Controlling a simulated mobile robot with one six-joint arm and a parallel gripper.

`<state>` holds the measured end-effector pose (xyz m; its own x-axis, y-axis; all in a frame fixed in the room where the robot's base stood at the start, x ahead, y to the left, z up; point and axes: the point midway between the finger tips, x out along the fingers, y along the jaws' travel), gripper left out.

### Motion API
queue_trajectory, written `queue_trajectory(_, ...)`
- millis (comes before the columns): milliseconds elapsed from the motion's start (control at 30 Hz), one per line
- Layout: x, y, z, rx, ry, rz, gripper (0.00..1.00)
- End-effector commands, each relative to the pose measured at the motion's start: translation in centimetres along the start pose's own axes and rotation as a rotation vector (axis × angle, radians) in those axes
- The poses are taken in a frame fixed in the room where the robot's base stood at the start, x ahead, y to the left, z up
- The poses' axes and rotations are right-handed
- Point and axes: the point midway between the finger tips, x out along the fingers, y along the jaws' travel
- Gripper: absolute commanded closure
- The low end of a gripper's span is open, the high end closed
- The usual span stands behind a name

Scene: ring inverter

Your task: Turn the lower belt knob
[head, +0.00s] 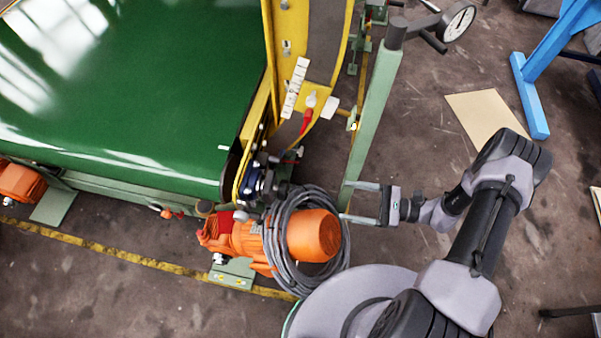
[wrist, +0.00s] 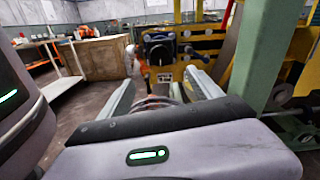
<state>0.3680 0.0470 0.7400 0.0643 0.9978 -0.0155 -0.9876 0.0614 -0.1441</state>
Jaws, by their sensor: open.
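The belt machine has a wide green belt (head: 130,90) at the left of the head view. A cluster of dark and blue fittings (head: 262,180) sits at its near right corner; I cannot tell which part is the lower belt knob. In the wrist view, a dark round fitting (wrist: 158,50) with a blue part shows ahead, beyond the fingers, on a yellow frame. My gripper (head: 345,201) is open and empty, with its fingers pointing left toward the machine. It shows also in the wrist view (wrist: 160,80). It is apart from the fittings.
An orange motor (head: 312,235) with a grey cable coil (head: 278,250) stands just left of my gripper. A blue stand (head: 530,95) is at the right.

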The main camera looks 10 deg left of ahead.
Motion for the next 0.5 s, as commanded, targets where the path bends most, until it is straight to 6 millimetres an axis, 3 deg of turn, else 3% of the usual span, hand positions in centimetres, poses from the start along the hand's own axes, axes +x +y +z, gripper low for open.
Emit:
queue_trajectory(167,1.9,0.3,-0.7,0.014,-0.016,-0.017,0.26)
queue_trajectory(500,12.0,0.3,-0.7,0.014,-0.014,-0.011,0.26)
